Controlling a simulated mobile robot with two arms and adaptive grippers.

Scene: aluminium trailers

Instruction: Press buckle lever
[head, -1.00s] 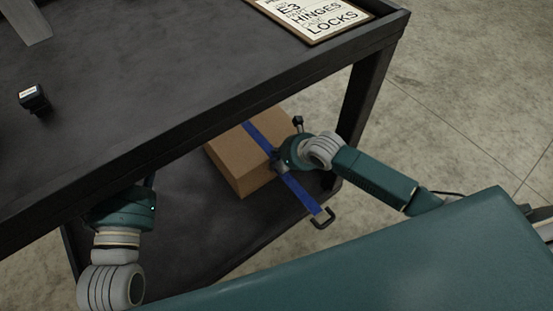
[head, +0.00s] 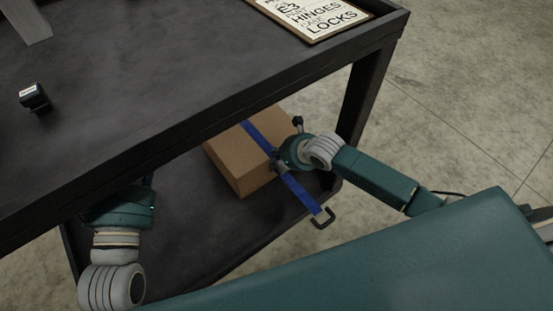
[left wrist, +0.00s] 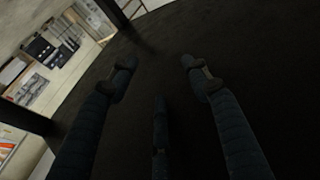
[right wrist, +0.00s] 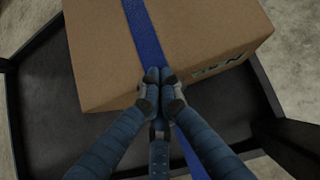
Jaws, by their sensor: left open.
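A cardboard box (head: 238,160) sits on the cart's lower shelf with a blue strap (head: 298,190) over its top. The strap hangs down the near side to a dark hook (head: 323,219). My right gripper (head: 278,163) is at the box's near top edge, over the strap. In the right wrist view its fingertips (right wrist: 158,75) are together in front of the strap, and they hide the buckle and lever; I cannot tell contact. My left gripper (left wrist: 158,72) has its fingers spread and empty, facing a dark surface. In the head view the tabletop edge mostly hides it.
A cart leg (head: 362,100) stands right of the box. The lower shelf (head: 190,235) is clear left of the box.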

